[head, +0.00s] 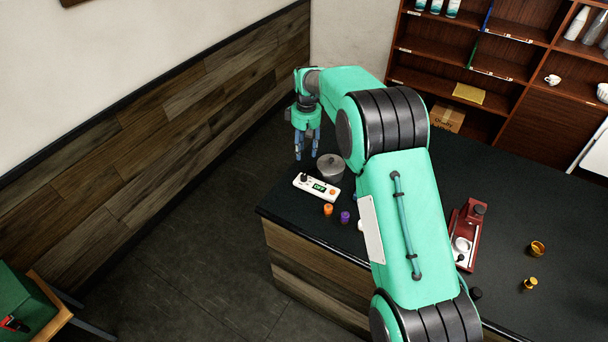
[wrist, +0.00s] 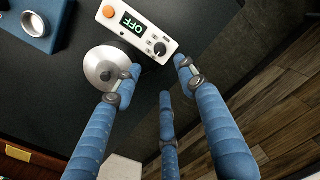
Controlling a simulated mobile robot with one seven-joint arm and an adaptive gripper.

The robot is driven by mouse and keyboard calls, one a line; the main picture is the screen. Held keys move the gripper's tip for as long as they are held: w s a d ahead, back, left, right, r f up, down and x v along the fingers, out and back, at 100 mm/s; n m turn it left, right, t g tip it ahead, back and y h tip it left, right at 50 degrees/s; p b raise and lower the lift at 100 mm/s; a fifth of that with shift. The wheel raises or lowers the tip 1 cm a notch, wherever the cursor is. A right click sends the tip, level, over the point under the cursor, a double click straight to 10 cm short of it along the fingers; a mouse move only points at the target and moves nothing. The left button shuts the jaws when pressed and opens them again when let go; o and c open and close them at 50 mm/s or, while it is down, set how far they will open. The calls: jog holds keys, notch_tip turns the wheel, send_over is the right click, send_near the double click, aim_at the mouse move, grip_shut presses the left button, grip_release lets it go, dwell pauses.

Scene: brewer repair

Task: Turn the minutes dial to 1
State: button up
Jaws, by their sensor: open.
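A white control panel (head: 309,190) lies near the left corner of the dark counter. It also shows at the top of the wrist view (wrist: 171,43). Its green display (wrist: 132,24) reads OFF. A black dial (wrist: 160,48) sits at one end and an orange button (wrist: 109,12) at the other. The dial's setting is too small to read, and I cannot tell whether it is marked as minutes. My gripper (head: 306,154) points down with its blue fingers spread and empty. In the wrist view the fingertips (wrist: 161,76) are near the dial end, apart from the dial.
A round metal pot (head: 331,170) stands right beside the panel, close to one finger in the wrist view. Small orange (head: 328,210) and purple (head: 345,217) pieces lie in front. A red device (head: 467,238) stands farther right. Floor lies beyond the counter's left edge.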

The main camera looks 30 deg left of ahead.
aim_at(304, 176)
jog(key=f, duration=0.9)
jog(key=f+p, duration=0.1)
jog(key=f, duration=0.3)
jog(key=shift+s+f, duration=0.3)
grip_shut()
